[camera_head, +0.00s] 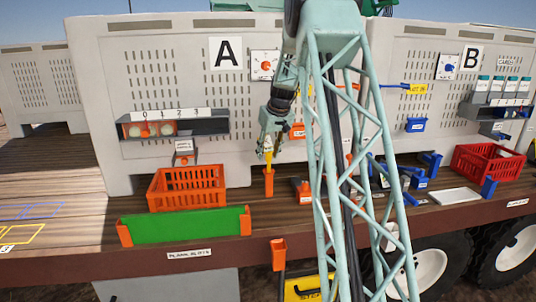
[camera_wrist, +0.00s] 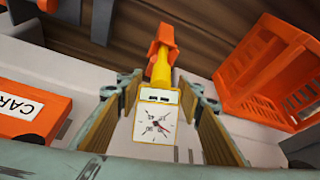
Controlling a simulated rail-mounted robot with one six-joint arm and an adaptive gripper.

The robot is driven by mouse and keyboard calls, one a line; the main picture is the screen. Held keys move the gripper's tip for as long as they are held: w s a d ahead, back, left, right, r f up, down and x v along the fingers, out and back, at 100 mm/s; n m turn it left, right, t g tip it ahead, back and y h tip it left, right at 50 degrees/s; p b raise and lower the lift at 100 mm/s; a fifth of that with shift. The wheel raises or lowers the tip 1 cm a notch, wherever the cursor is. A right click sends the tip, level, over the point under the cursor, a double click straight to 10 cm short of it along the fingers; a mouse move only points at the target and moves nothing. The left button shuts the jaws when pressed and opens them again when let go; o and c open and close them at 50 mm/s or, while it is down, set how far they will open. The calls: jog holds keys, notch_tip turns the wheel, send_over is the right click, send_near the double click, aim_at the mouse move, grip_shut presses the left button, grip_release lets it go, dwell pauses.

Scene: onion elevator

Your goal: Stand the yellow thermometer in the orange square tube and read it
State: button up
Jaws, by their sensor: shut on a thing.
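My gripper (camera_head: 268,142) is shut on the yellow thermometer (camera_head: 268,157) and stands right above the orange square tube (camera_head: 269,184) on the deck. The thermometer hangs about upright, its stem down at the tube's mouth. In the wrist view the thermometer's white square dial (camera_wrist: 155,124) with dark hands and a red one faces the camera between the fingers of my gripper (camera_wrist: 160,112). The yellow stem runs to the orange tube (camera_wrist: 162,36). The stem's tip is hidden, and I cannot tell how deep it sits.
An orange crate (camera_head: 187,187) stands left of the tube, with a green tray (camera_head: 185,226) in front. A shelf (camera_head: 174,124) is on the panel marked A. A red crate (camera_head: 488,164) and white tray (camera_head: 455,197) are at right. The left deck is mostly free.

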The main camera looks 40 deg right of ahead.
dwell(0.4)
jog(key=o, duration=1.2)
jog(key=shift+c, duration=0.2)
jog(key=shift+r, duration=0.1)
jog(key=v, duration=1.1)
jog(key=shift+s+r, duration=0.3)
jog(key=shift+r, duration=0.05)
